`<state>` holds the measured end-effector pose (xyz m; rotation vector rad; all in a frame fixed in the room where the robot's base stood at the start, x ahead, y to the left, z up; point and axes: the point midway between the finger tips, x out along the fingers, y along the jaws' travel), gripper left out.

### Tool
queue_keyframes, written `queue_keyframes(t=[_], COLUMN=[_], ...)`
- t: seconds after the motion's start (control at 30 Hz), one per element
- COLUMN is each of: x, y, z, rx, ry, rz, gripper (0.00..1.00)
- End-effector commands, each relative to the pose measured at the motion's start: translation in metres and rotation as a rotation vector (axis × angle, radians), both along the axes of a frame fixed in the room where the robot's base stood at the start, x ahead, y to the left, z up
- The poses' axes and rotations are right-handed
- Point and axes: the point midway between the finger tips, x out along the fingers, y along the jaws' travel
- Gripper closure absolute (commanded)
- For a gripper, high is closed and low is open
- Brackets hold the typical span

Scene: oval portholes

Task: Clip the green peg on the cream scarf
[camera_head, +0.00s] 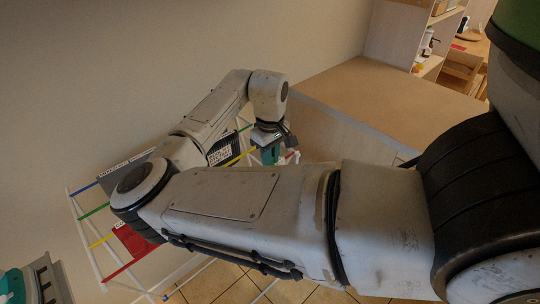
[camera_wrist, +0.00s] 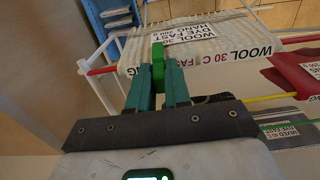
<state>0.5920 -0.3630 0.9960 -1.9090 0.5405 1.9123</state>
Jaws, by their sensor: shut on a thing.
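The green peg (camera_wrist: 158,62) is between the teal fingertips of my gripper (camera_wrist: 158,90) in the wrist view, pointing away from the palm. The cream scarf (camera_wrist: 205,58), printed with wool-care labels, hangs over a rail of the rack just beyond the fingers. The peg's far end overlaps the scarf's left part in the picture; I cannot tell whether it touches or grips the cloth. In the head view my gripper (camera_head: 270,155) points down over the rack, and my arm hides much of what is below it. The peg is not clear there.
The white rack (camera_head: 88,232) has coloured rails. A red cloth (camera_wrist: 292,76) and a dark grey cloth (camera_wrist: 288,142) hang near the scarf. A wooden counter (camera_head: 390,100) stands behind, with shelves at the top right. A plain wall is at the left.

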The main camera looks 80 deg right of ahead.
Motion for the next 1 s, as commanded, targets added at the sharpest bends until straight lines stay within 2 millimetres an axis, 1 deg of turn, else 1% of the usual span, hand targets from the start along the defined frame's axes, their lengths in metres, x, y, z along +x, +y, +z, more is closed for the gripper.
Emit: queue_keyframes(t=[0.2,0.23,0.5,0.53,0.83,0.93,1.0], x=[0.0,0.0,0.0,0.0,0.0,0.0,0.0], y=[0.0,0.0,0.0,0.0,0.0,-0.001,-0.001], z=[-0.003,-0.002,-0.002,-0.002,0.001,0.01,0.021], rx=[0.0,0.0,0.0,0.0,-0.001,-0.003,-0.002], ry=[0.0,0.0,0.0,0.0,-0.001,-0.001,-0.002], rz=[0.001,0.0,0.001,0.001,0.0,0.001,0.0], gripper=[1.0,0.8,0.54,0.52,0.52,0.52,0.52])
